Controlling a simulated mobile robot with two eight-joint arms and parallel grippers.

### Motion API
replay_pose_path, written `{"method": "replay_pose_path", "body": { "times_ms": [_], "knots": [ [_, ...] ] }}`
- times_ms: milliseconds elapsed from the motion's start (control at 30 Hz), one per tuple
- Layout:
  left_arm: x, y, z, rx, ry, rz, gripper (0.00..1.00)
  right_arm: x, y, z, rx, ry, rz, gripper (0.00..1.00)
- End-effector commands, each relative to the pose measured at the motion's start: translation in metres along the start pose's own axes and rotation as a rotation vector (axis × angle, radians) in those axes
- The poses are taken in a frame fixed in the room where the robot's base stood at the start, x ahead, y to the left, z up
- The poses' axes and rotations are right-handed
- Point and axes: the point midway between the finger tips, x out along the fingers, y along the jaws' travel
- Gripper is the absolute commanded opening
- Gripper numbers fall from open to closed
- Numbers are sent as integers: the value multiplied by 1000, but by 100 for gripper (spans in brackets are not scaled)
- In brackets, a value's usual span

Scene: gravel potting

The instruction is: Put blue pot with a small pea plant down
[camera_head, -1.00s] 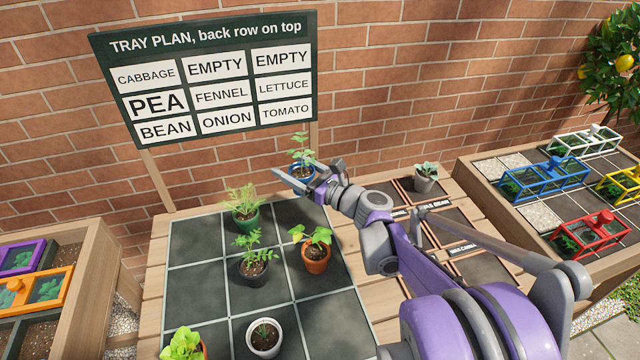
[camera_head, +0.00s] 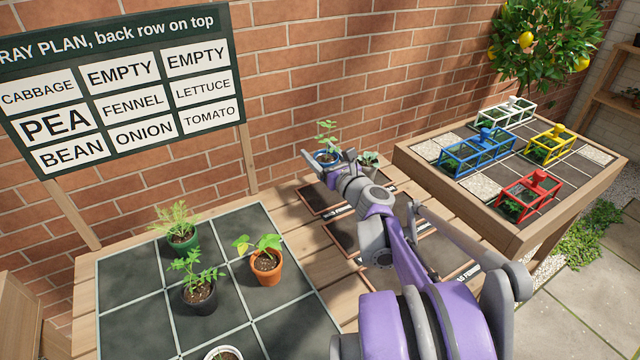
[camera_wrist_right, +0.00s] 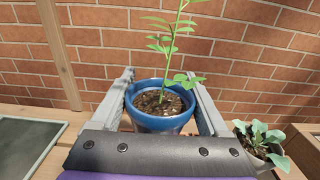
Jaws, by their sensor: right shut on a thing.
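The blue pot (camera_head: 327,158) with a small pea plant (camera_head: 326,135) is held in my right gripper (camera_head: 326,160). In the right wrist view the blue pot (camera_wrist_right: 160,112) sits upright between the two grey fingers, with soil and the plant's thin stem showing. The pot is near the far end of the labelled dark mats at the back of the table. Whether its base touches anything is hidden. My left gripper is in neither view.
A grey pot with a leafy plant (camera_head: 369,161) stands just right of the gripper; it also shows in the wrist view (camera_wrist_right: 262,146). The gridded tray (camera_head: 125,275) with several pots is at left. A raised bed (camera_head: 500,220) with coloured frames stands right.

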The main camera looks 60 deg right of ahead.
Motion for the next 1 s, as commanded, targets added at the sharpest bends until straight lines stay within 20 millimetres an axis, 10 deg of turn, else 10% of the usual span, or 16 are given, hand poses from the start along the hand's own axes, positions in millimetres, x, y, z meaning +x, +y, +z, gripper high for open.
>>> {"method": "replay_pose_path", "body": {
  "times_ms": [500, 867, 900, 1000],
  "knots": [
    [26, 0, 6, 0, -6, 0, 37, 1, 0, -62, -1, 0, 1, 16],
    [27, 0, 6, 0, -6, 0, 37, 0, 1, -65, 0, 0, 2, 16],
    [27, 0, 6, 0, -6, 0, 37, 0, 1, -65, -1, 0, 2, 82],
    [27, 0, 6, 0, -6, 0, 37, 0, 1, -65, 0, 0, 2, 100]
  ]
}}
